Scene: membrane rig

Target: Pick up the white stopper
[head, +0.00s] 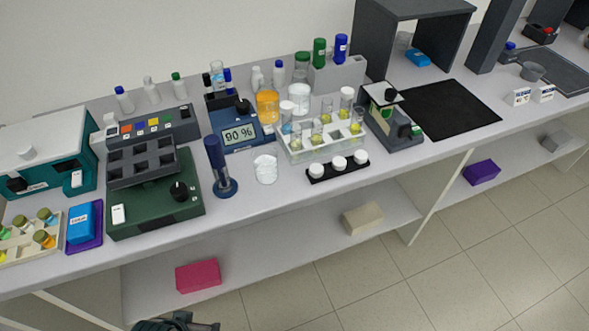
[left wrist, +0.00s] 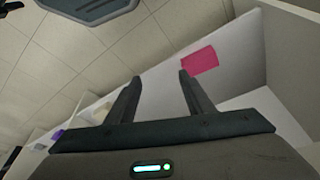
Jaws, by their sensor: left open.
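Several white items could match the stopper. Three white round stoppers (head: 340,162) stand in a row on a black strip (head: 326,178) at the bench's front edge, right of centre in the head view. My left gripper (left wrist: 160,82) shows in the left wrist view with its two fingers apart and nothing between them. It is low, in front of the bench, well away from the stoppers. In the head view only a dark part of my left arm (head: 178,324) shows at the bottom edge. The stoppers cannot be made out in the left wrist view. My right gripper is not in view.
Behind the strip stands a clear rack (head: 296,154) with tubes. A white cup (head: 265,172) and a blue upright tool (head: 222,180) stand to its left, a balance-like device (head: 390,125) to its right. A pink box (head: 198,275) lies on the lower shelf. The floor in front is clear.

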